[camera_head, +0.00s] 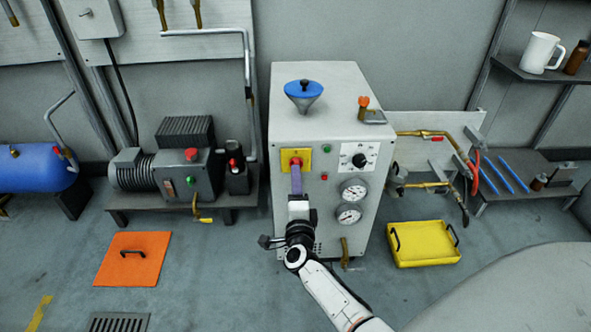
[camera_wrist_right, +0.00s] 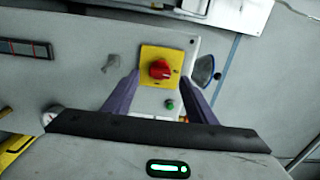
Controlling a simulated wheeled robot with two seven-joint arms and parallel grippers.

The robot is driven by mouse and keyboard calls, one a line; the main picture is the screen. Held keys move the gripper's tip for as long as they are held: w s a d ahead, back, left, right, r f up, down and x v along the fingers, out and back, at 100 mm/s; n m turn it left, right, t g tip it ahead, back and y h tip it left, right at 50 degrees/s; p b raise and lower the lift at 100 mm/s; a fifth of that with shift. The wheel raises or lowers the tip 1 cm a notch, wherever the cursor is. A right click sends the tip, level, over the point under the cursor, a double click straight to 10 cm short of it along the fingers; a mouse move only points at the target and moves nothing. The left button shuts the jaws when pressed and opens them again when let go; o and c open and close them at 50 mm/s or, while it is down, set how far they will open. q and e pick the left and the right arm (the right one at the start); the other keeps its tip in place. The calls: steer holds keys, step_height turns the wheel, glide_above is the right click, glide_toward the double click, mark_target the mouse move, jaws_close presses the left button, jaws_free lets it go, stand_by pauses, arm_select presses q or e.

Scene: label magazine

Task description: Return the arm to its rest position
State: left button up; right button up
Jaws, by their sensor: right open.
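My right arm reaches up from the bottom of the head view to the front of the grey cabinet (camera_head: 318,90). Its right gripper (camera_head: 297,172) has purple fingers and sits in front of a red rotary knob (camera_head: 295,161) on a yellow plate (camera_head: 304,152). In the right wrist view my right gripper (camera_wrist_right: 163,84) is open, with its fingers apart on either side of the red knob (camera_wrist_right: 160,69) and nothing held between them. Whether a finger touches the plate cannot be told. My left gripper is not in view.
The cabinet also carries a blue funnel (camera_head: 303,92), two gauges (camera_head: 353,189) and a black dial (camera_head: 359,160). A pump (camera_head: 186,172) stands left, a yellow tray (camera_head: 425,258) right, and an orange floor plate (camera_head: 132,270) lower left. The floor around my arm is clear.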

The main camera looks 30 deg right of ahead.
steer(key=shift+v, duration=0.9)
steer(key=s+a+n+t+y+p, duration=0.1)
steer(key=s+a+n+y+p, duration=0.3)
steer(key=a+n+y, duration=0.5)
steer(key=s+a+f+n+g+y+p, duration=0.1)
steer(key=s+a+f+n+g, duration=0.1)
steer(key=s+a+n, duration=0.3)
steer(key=s+a+f+n+g+y+p, duration=0.2)
steer(key=s+a+n+g, duration=0.3)
steer(key=s+n, duration=0.7)
steer(key=s+a, duration=0.1)
steer(key=s, duration=0.7)
steer(key=shift+a+g, duration=0.15)
steer(key=shift+g, duration=0.15)
